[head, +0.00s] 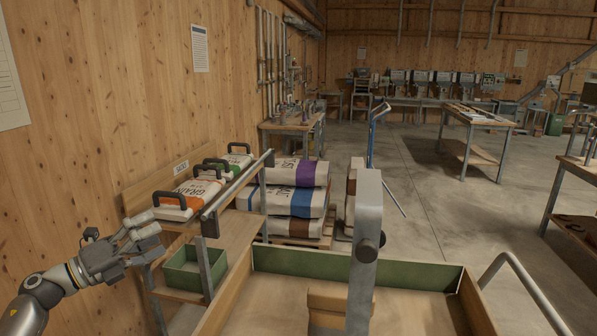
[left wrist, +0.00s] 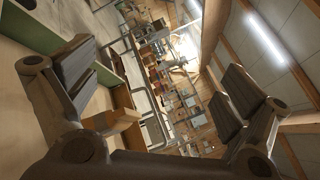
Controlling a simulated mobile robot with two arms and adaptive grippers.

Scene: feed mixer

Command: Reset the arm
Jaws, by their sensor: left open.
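My left arm comes in from the lower left in the head view. My left gripper (head: 150,230) is open and empty, its fingers pointing right in front of the wooden rack with the feed bags. In the left wrist view the two fingers (left wrist: 160,75) are spread wide apart with nothing between them. The gripper appears apart from the rack, though the exact gap is hard to tell. My right gripper is not in view.
Feed bags with dark handles (head: 192,194) lie on the rack above a green bin (head: 186,270). Larger sacks (head: 290,201) are stacked behind. A green-walled wooden box (head: 350,266) and a grey metal post (head: 366,215) stand in front. Open floor (head: 440,230) lies right.

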